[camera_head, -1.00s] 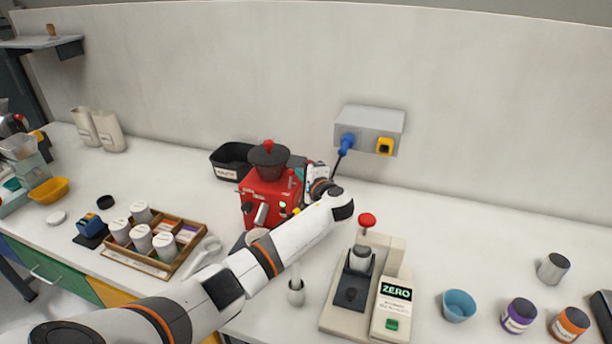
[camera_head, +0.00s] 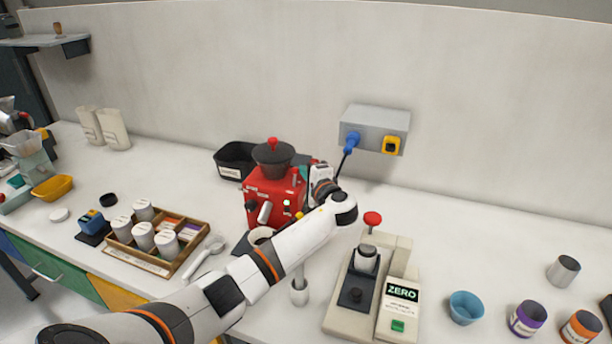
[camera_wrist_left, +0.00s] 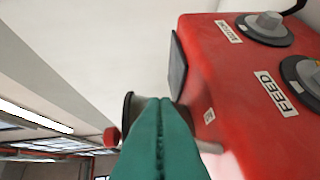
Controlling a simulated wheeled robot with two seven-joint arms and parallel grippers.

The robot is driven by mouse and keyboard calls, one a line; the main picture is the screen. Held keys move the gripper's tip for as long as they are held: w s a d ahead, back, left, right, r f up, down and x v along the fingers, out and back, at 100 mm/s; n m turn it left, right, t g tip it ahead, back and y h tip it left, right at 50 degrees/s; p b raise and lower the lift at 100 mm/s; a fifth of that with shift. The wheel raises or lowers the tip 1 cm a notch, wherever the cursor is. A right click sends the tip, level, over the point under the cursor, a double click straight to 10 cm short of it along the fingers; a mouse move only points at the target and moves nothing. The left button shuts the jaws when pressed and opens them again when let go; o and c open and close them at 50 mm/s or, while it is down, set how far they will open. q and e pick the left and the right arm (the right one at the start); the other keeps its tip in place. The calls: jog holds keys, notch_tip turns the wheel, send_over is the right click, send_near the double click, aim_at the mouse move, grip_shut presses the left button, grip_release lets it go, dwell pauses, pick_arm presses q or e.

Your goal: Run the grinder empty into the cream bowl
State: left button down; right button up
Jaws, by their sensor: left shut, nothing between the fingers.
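The red grinder (camera_head: 262,184) stands upright near the back wall, with a dark hopper (camera_head: 272,158) and red-knobbed lid on top. A cream bowl (camera_head: 261,234) sits below the grinder's front, partly hidden by my left arm. My left gripper (camera_head: 304,174) is at the grinder's right side, its fingers mostly hidden in the head view. In the left wrist view its teal fingers (camera_wrist_left: 160,115) are pressed together and empty, close by the red housing. A dial labelled FEED (camera_wrist_left: 303,75) shows there. My right gripper is not in view.
A wall box (camera_head: 375,128) with a blue plug and cable is behind. A scale reading ZERO (camera_head: 402,292) stands right of my arm. A wooden rack (camera_head: 150,262) with white jars and a black bin (camera_head: 229,171) are to the left. A blue cup (camera_head: 465,307) stands right.

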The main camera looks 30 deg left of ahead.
pick_arm(q)
jog(key=shift+s+d+n+t+y+b, duration=0.15)
jog(key=shift+s+n+t+y+b, duration=0.1)
jog(key=shift+s+b, duration=0.5)
jog(key=shift+s+d+n+t+y+b, duration=0.2)
jog(key=shift+s+b, duration=0.25)
jog(key=shift+b, duration=0.5)
jog(key=shift+a+r, duration=0.1)
